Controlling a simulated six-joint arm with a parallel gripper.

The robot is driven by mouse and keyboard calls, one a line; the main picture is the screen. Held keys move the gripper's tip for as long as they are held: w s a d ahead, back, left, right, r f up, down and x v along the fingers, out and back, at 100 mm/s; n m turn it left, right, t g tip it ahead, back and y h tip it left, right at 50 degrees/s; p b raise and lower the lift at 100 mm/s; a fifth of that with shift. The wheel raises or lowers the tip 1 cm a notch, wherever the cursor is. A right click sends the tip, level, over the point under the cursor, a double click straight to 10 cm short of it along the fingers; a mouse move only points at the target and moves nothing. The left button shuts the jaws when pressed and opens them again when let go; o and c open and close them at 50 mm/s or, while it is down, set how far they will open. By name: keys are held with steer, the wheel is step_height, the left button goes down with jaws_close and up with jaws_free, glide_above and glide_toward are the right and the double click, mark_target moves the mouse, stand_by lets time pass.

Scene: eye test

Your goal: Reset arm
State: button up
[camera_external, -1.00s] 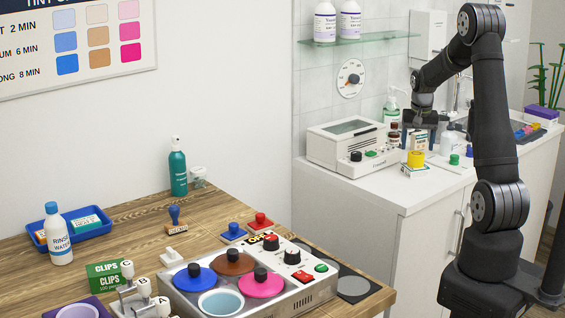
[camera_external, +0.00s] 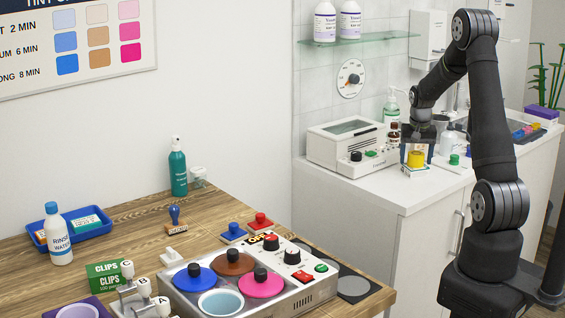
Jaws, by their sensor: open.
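My black arm reaches over the white counter (camera_external: 400,193) at the right. My gripper (camera_external: 418,152) points down over the counter, with its jaws apart. A yellow round object (camera_external: 416,159) on a small pale base shows just below and between the fingers. I cannot tell whether the fingers touch it. No object hangs from the gripper.
A white box-shaped device (camera_external: 345,148) stands left of the gripper. Close by are small brown bottles (camera_external: 393,133), a green-capped jar (camera_external: 454,159) and a pump bottle (camera_external: 391,106). A glass shelf (camera_external: 372,38) hangs above. The wooden table (camera_external: 130,215) holds a tint unit (camera_external: 318,287).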

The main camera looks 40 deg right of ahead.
mark_target(416, 153)
step_height(416, 153, up, 4)
steer(key=shift+r, duration=0.25)
steer(key=s+d+r, duration=0.5)
steer(key=s+r, duration=0.2)
steer(key=s, duration=0.3)
steer(key=w+a+n+y, duration=0.1)
steer(key=w+a+n, duration=0.7)
steer(key=w+a, duration=0.9)
steer(key=w+a+n, duration=0.2)
steer(key=a+n, duration=0.2)
steer(key=a, duration=1)
steer(key=w+a+n+y, duration=0.1)
steer(key=w+a+n, duration=0.2)
steer(key=a, duration=1)
steer(key=shift+a+f+n, duration=0.4)
steer(key=shift+n, duration=0.3)
